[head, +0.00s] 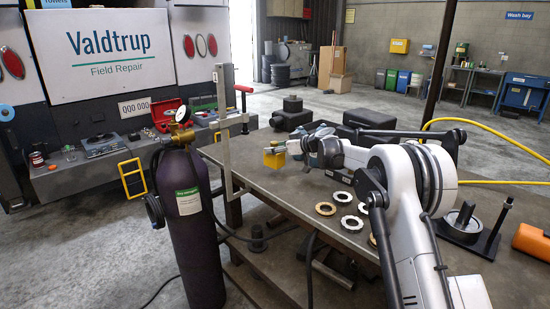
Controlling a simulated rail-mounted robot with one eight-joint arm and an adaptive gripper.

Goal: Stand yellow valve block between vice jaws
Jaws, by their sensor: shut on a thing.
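The yellow valve block (274,159) shows small near the far left edge of the workbench, at the end of my arm. My gripper (285,147) is shut on the valve block and reaches it from the right. At this size I cannot tell whether the block touches the bench or hangs above it, or how upright it is. I cannot clearly make out the vice jaws. Blue-grey and dark shapes lie behind my gripper, and my arm hides part of that area.
Several rings (342,197) lie on the workbench (270,187) in front of my arm. Dark housings (291,118) and a black case (370,117) stand behind. A dark gas cylinder (188,225) and an upright metal post (222,130) stand by the bench's left edge.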

